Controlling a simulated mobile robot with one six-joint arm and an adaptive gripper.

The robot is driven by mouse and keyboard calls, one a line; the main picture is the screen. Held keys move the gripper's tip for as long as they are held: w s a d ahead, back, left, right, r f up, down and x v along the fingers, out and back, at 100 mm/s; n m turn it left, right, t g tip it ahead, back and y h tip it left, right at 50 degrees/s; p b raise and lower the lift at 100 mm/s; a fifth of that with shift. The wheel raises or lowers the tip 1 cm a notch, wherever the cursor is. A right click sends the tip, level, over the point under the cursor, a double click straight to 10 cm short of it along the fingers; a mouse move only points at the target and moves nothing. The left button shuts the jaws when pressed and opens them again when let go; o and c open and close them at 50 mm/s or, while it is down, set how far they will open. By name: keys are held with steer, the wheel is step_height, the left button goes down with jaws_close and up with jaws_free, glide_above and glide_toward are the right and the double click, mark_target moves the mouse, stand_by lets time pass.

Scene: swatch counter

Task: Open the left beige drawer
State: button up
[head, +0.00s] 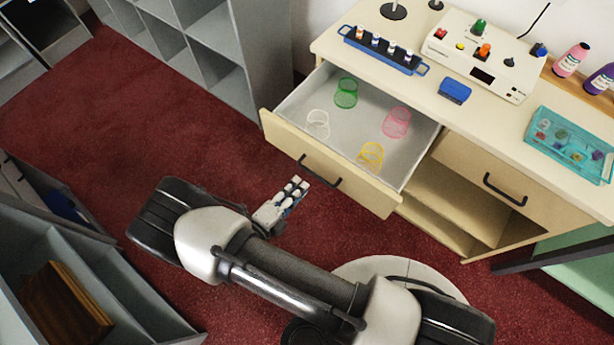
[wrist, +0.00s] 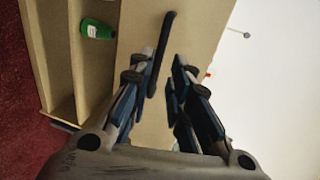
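The left beige drawer (head: 330,165) is pulled well out of the counter, with its pale grey inside showing in the head view. Its dark bar handle (head: 319,171) is on the front panel. In the wrist view the handle (wrist: 162,48) crosses the beige front panel (wrist: 205,28), just beyond the fingertips and nearer the left finger. My gripper (head: 296,188) is in front of the drawer, close to the handle; the wrist view shows its fingers (wrist: 160,80) apart with nothing held between them. Whether a finger touches the handle I cannot tell.
The drawer holds white (head: 318,122), green (head: 346,93), pink (head: 397,122) and yellow (head: 371,156) mesh cups. A shut right drawer (head: 480,170) is beside it, above open shelves. Grey shelving (head: 205,60) stands left. Red carpet (head: 130,110) is clear between.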

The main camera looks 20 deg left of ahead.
steer(key=v, duration=0.4)
stand_by(0.5)
